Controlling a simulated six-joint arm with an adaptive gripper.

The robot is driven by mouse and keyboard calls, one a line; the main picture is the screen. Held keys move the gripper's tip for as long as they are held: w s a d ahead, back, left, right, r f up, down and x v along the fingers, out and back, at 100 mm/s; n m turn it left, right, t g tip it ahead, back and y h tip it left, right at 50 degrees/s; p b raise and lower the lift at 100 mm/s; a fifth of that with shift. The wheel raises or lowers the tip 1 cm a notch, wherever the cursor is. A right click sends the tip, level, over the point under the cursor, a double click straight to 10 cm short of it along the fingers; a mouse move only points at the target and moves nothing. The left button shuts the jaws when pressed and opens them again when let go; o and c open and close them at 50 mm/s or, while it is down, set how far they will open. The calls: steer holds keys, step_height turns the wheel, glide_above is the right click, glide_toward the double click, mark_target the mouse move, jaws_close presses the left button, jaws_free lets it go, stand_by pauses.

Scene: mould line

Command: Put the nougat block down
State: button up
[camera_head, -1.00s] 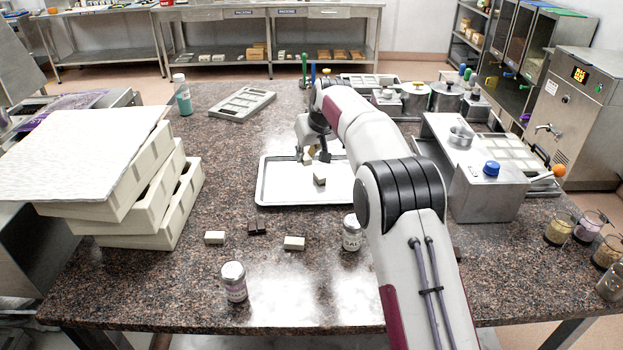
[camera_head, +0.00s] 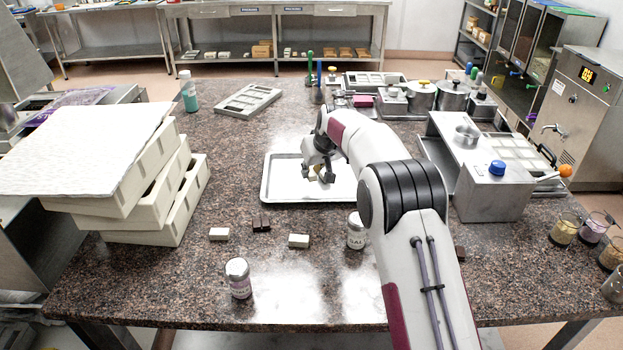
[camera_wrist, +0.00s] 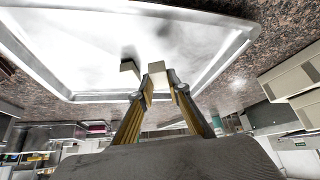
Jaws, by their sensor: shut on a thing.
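My gripper (camera_head: 318,177) is low over the shiny metal tray (camera_head: 267,186). In the wrist view its two yellow-sided fingers (camera_wrist: 161,82) are shut on a small pale block, the nougat block (camera_wrist: 157,72). I cannot tell whether the held block touches the tray surface.
Two pale blocks (camera_head: 219,234) (camera_head: 299,241) and a dark brown block (camera_head: 261,224) lie on the counter in front of the tray. Lidded jars (camera_head: 238,278) (camera_head: 356,231) stand near them. Stacked cream moulds (camera_head: 160,205) rise at left. Much of the tray is bare.

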mark_target(313, 176)
steer(key=shift+f, duration=1.55)
steer(key=shift+f, duration=0.1)
steer(key=o, duration=0.8)
steer(key=shift+r, duration=0.25)
steer(key=shift+s+d+r, duration=0.15)
steer(key=shift+s+r, duration=0.15)
steer(key=shift+r, duration=0.15)
steer(key=shift+v, duration=5.35)
